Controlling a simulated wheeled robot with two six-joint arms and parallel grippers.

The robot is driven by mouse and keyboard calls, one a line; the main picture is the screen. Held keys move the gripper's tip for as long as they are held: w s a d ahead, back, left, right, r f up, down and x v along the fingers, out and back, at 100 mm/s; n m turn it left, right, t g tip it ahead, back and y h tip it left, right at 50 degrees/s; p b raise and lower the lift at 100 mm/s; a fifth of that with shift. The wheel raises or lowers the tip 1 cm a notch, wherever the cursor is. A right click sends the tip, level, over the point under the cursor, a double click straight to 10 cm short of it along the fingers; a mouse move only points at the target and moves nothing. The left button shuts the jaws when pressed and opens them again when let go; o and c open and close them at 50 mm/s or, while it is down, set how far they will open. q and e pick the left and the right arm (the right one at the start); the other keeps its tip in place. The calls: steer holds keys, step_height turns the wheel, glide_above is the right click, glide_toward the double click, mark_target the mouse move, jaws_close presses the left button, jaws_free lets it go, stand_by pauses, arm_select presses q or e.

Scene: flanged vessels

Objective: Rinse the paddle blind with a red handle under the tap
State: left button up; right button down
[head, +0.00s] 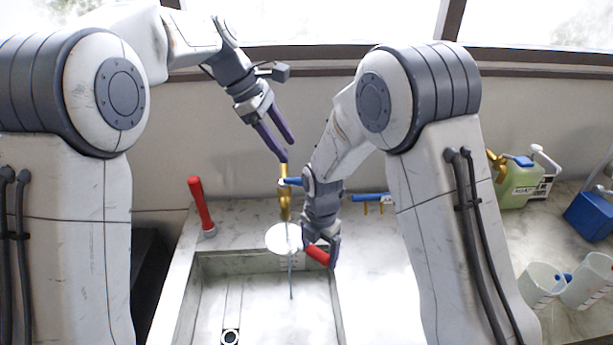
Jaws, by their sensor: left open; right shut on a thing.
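The paddle blind (278,240) is a white disc with a red handle (317,255). My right gripper (321,250) is shut on the red handle and holds the disc over the back of the sink, below the tap. The tap (285,203) is gold with a blue lever (290,182). A thin bluish stream of water (291,275) falls from it. The stream crosses the disc in the picture and shows again below it; I cannot tell whether it touches the disc. My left gripper (287,151) is open and empty, just above the tap's lever.
The sink (265,315) has a drain at lower left. A red-handled object (201,206) stands on its back left rim. A blue-handled item (370,198) is right of the tap. A green jug (520,183), a blue container (590,215) and clear cups (543,283) stand at right.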

arm_select(q)
steer(key=shift+t, duration=0.3)
steer(key=x, duration=1.1)
steer(key=shift+c, duration=0.3)
jaws_close()
steer(key=shift+r, duration=0.1)
stand_by(0.8)
